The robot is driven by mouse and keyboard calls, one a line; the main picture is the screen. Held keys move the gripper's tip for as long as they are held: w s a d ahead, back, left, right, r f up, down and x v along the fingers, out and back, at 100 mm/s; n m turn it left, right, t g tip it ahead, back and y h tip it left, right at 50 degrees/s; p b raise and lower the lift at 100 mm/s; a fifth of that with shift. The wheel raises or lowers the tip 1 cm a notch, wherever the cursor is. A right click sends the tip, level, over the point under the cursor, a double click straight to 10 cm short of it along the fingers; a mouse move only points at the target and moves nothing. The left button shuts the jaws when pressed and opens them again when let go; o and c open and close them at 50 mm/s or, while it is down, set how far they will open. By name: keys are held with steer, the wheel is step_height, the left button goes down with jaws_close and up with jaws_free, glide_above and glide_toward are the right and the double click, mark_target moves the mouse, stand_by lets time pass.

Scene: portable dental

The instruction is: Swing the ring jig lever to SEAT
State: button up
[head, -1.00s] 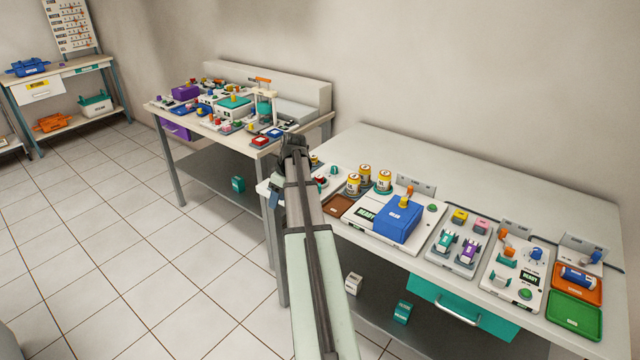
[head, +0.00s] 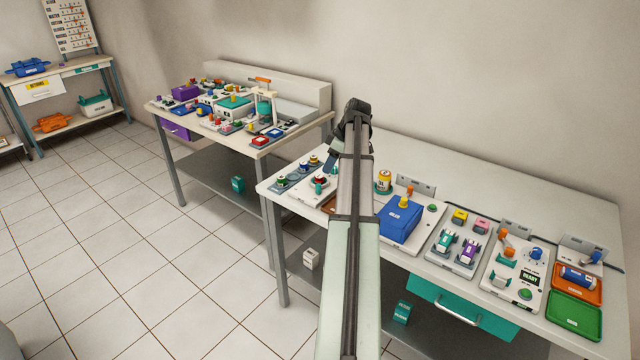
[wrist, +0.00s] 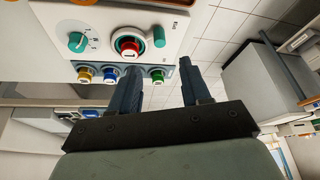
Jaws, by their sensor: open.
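The ring jig looks to be the white panel (wrist: 100,14) at the top of the wrist view; it also shows at the left end of the near bench. It bears a round red piece (wrist: 128,43) in a pale ring, a teal dial (wrist: 77,42) and a teal lever-like handle (wrist: 159,37). The red piece also shows in the head view (head: 320,181). Small lettering near the handle is unreadable. My gripper (wrist: 159,65) is open and empty, its fingertips apart from the handle. In the head view, my arm hides part of the panel area.
A strip with several coloured ringed pieces, including a green one (wrist: 157,75), borders the panel close to my fingers. A blue box (head: 398,220) and a yellow-white jar (head: 384,181) stand to the right. Open floor (head: 190,270) lies left of the bench.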

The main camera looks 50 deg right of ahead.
mark_target(319, 185)
steer(key=x, duration=1)
steer(key=shift+c, duration=0.3)
jaws_close()
